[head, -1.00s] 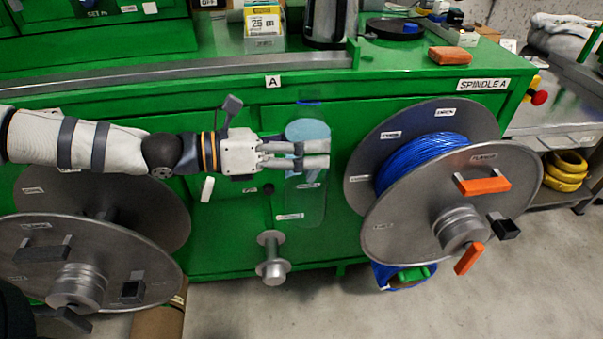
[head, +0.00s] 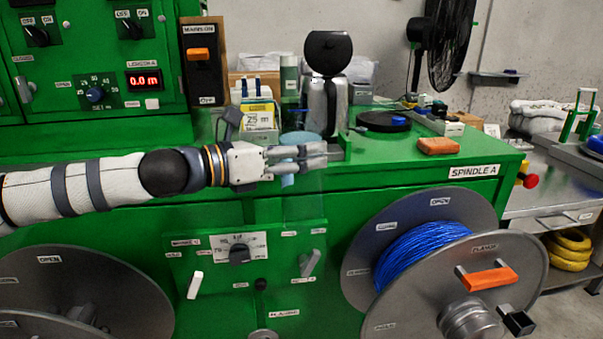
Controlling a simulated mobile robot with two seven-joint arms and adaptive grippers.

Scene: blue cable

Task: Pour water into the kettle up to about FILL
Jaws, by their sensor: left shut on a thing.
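The kettle (head: 338,112) is a silver body standing on the green bench, with a round black lid (head: 328,52) raised above it. My left gripper (head: 318,156) is shut on a clear, see-through container (head: 297,137) with a pale blue upper part. The container looks upright and hangs in front of the bench's front edge, nearer to me than the kettle and apart from it. Its lower part is so transparent that its bottom and any water level are hard to tell. The kettle's lower part is partly hidden behind the container and fingers. My right gripper is not in view.
A yellow-and-white box (head: 260,122) stands left of the kettle. A black disc (head: 384,121) and an orange block (head: 438,146) lie to its right. A control panel (head: 90,65) rises at the left. A reel of blue cable (head: 420,250) sits below the bench front.

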